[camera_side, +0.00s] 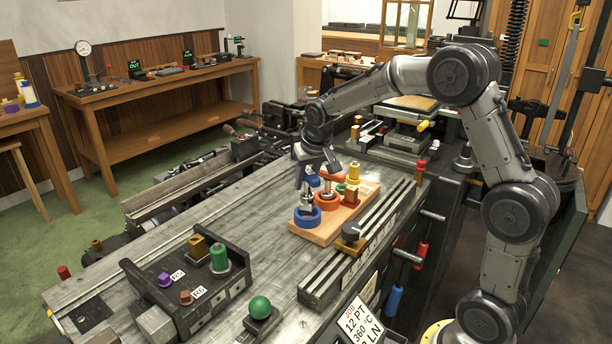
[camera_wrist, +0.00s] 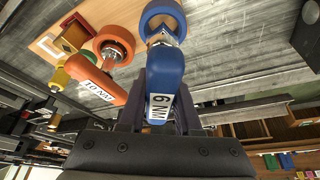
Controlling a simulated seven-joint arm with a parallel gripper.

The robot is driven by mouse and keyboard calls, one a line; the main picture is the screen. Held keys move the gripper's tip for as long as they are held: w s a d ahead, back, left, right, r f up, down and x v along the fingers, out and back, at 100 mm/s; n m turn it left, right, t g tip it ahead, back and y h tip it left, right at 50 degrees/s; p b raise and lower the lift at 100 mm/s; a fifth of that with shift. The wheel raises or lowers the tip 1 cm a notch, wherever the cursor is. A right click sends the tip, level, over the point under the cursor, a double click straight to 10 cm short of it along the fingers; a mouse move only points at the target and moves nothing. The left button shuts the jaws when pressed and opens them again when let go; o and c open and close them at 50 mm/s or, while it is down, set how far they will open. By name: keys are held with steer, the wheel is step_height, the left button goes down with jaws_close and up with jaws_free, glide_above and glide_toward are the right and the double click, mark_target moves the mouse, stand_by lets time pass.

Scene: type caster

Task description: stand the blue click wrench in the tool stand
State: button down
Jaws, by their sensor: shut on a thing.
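The blue click wrench, marked 6 NM (camera_wrist: 165,85), is between my gripper's fingers (camera_wrist: 162,100). In the side view, my gripper (camera_side: 314,174) is over the front end of the tool stand (camera_side: 318,236), a wooden board with coloured rings. The wrench's metal end (camera_side: 306,200) points down at the blue ring (camera_side: 307,217). In the wrist view, it meets the blue ring's opening (camera_wrist: 163,14); I cannot tell how deep it sits. An orange wrench, marked 10 NM (camera_wrist: 97,82), stands in the orange ring (camera_wrist: 114,40) beside it. The fingers partly hide the blue handle.
A yellow-topped tool (camera_side: 354,172) stands farther back on the board. Slotted rails (camera_side: 345,262) with a dark round knob (camera_side: 351,232) lie to the right. A dark block with coloured pegs (camera_side: 205,285) and a green ball (camera_side: 259,307) are at front left. The bench middle is clear.

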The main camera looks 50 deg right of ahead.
mark_target(306, 195)
steer(key=shift+f, duration=1.85)
steer(key=shift+f, duration=0.3)
steer(key=c, duration=0.5)
jaws_free()
steer(key=v, duration=1.3)
steer(key=shift+a+r, duration=0.1)
steer(key=shift+r, duration=0.1)
steer(key=s+a+r+n+t, duration=0.2)
steer(key=s+a+r, duration=0.5)
steer(key=s, duration=0.3)
steer(key=s+a+f+n, duration=0.1)
steer(key=s+f, duration=0.2)
steer(key=s, duration=0.2)
steer(key=s+a+f+n+y, duration=0.1)
steer(key=s+a+f, duration=0.1)
steer(key=s, duration=0.3)
steer(key=s+a+f+n+y, duration=0.1)
steer(key=s+f+n, duration=0.1)
steer(key=s+f, duration=0.2)
steer(key=shift+s+a, duration=0.2)
steer(key=shift+s, duration=0.6)
